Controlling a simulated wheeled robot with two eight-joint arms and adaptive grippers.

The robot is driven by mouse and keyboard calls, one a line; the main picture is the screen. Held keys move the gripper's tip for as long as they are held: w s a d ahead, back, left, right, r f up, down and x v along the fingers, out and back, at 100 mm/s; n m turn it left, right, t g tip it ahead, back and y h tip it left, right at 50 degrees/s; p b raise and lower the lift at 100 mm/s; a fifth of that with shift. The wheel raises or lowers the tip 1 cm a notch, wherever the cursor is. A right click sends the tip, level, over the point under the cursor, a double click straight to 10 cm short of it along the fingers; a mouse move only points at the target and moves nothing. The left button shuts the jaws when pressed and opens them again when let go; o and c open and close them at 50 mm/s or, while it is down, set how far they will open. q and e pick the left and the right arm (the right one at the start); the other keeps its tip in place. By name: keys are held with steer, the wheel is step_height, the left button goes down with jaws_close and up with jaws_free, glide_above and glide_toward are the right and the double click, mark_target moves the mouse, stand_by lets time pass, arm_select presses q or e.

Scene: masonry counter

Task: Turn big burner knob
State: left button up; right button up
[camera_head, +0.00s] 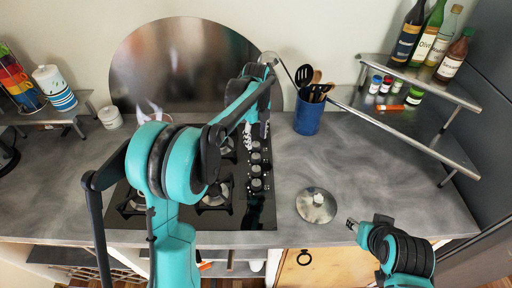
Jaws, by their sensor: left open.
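A black gas hob (262,212) is set in the grey counter, with a column of round knobs (256,170) along its right side. I cannot tell which knob is for the big burner. My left arm crosses over the hob and hides much of it, including some burners. My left gripper (257,133) is open and points down near the far end of the knob column; I cannot tell whether it touches a knob. My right gripper (352,224) is over the counter's front edge, well right of the hob; its jaw state is unclear.
A metal lid (316,205) lies on the counter right of the hob. A blue utensil holder (308,117) stands behind it. A stepped shelf (425,85) with bottles and jars is at the right. A round steel splashback (170,60) stands behind the hob.

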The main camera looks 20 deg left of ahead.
arm_select(q)
steer(key=shift+r, duration=1.55)
steer(key=s+r+n+t+b, duration=0.2)
steer(key=s+r+n+t, duration=0.15)
steer(key=s+n, duration=1)
steer(key=s+f+n+t, duration=0.2)
steer(key=s+f+n, duration=0.1)
steer(key=s+n, duration=0.2)
steer(key=s+f+n+t+b, duration=0.1)
steer(key=s+f+n, duration=0.2)
steer(key=s+n, duration=0.2)
steer(key=shift+s+f+t, duration=0.25)
steer(key=shift+s+t, duration=0.1)
steer(key=shift+s, duration=0.85)
steer(key=shift+a+n, duration=0.15)
steer(key=shift+n, duration=0.1)
